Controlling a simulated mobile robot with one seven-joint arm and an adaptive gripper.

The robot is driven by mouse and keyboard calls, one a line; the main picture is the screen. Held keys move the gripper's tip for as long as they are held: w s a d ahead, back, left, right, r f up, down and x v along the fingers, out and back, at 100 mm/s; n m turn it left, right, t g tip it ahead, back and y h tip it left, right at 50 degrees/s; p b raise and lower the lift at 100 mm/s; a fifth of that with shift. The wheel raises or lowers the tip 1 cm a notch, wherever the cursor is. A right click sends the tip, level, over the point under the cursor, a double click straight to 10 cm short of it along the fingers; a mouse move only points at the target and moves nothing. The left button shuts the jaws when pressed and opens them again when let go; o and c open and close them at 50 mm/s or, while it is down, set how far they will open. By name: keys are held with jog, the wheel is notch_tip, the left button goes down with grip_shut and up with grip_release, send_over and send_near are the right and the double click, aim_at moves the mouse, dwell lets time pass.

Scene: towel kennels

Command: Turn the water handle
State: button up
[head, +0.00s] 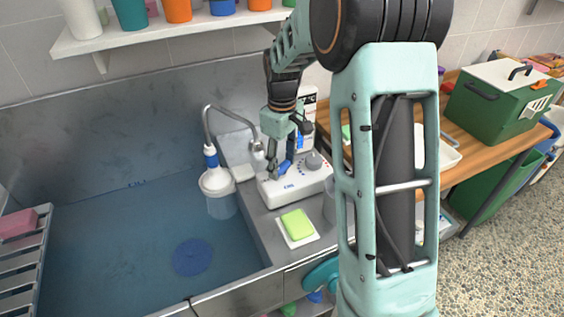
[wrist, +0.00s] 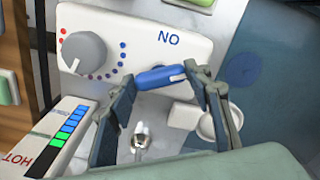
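The white control box (head: 300,183) stands on the steel counter right of the sink. It carries a blue handle (head: 285,167) and a grey round knob (head: 313,161). In the wrist view, the blue handle (wrist: 160,77) lies roughly crosswise on the white panel (wrist: 130,30), near upside-down "ON" lettering. The grey knob (wrist: 84,52), ringed by red and blue dots, is to its left. My gripper (head: 281,165) is over the box at the handle. In the wrist view its fingers (wrist: 158,72) are spread, one near each end of the handle. I cannot tell whether they touch it.
A bent metal pipe with a shower head (head: 216,182) hangs over the blue sink (head: 120,250), left of my gripper. A green sponge (head: 297,223) lies in front of the box. A temperature bar display (wrist: 55,140) is close by. A shelf (head: 150,38) with cups is above.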

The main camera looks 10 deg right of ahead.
aim_at(282, 165)
jog(key=c, duration=0.4)
jog(key=shift+m, duration=2.9)
jog(key=o, duration=1.2)
jog(key=shift+c, duration=0.2)
notch_tip(282, 165, up, 12)
